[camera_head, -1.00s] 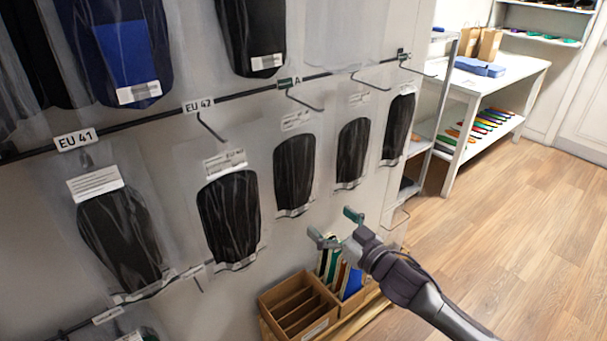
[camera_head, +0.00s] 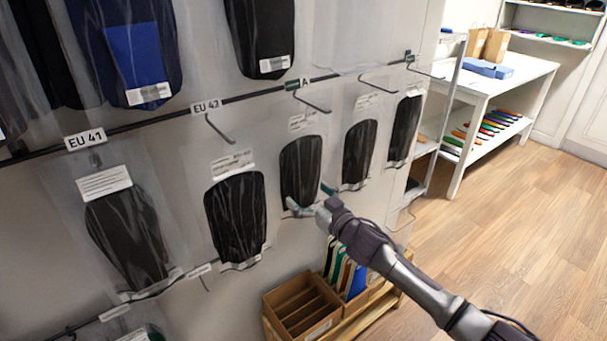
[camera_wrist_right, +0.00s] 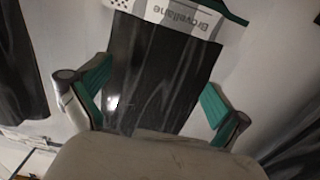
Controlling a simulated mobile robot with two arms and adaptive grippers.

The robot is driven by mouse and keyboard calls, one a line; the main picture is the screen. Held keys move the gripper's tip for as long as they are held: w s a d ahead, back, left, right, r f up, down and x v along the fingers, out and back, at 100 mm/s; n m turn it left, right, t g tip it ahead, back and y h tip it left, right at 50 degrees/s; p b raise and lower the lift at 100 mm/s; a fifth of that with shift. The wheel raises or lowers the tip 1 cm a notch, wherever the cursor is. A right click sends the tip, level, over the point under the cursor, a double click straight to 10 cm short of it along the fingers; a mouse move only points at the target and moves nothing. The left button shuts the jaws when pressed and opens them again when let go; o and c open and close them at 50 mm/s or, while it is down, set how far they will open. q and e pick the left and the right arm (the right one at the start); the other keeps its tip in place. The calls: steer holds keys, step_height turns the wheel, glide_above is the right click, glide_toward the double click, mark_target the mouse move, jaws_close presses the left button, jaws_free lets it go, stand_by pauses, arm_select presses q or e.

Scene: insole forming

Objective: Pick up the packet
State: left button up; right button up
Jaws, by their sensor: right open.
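Clear packets holding black insoles hang on the wall rack. One packet (camera_head: 301,165) hangs right of the EU 42 label, just beyond my right gripper (camera_head: 310,198). My right gripper is open, with its green-padded fingers spread near that packet's lower end. In the right wrist view, a black insole packet (camera_wrist_right: 155,75) with a white "Brovellane" strip lies between the open fingers (camera_wrist_right: 155,105). I cannot tell whether the fingers touch it. My left gripper is not in view.
Other packets hang close by, at left (camera_head: 236,215) and right (camera_head: 358,155). Metal hooks (camera_head: 313,103) stick out above them. A cardboard box (camera_head: 302,308) stands below. A white table (camera_head: 510,85) stands at the back right, with open wooden floor (camera_head: 500,240) before it.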

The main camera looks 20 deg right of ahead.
steer(key=c, duration=1.3)
steer(key=shift+o, duration=0.2)
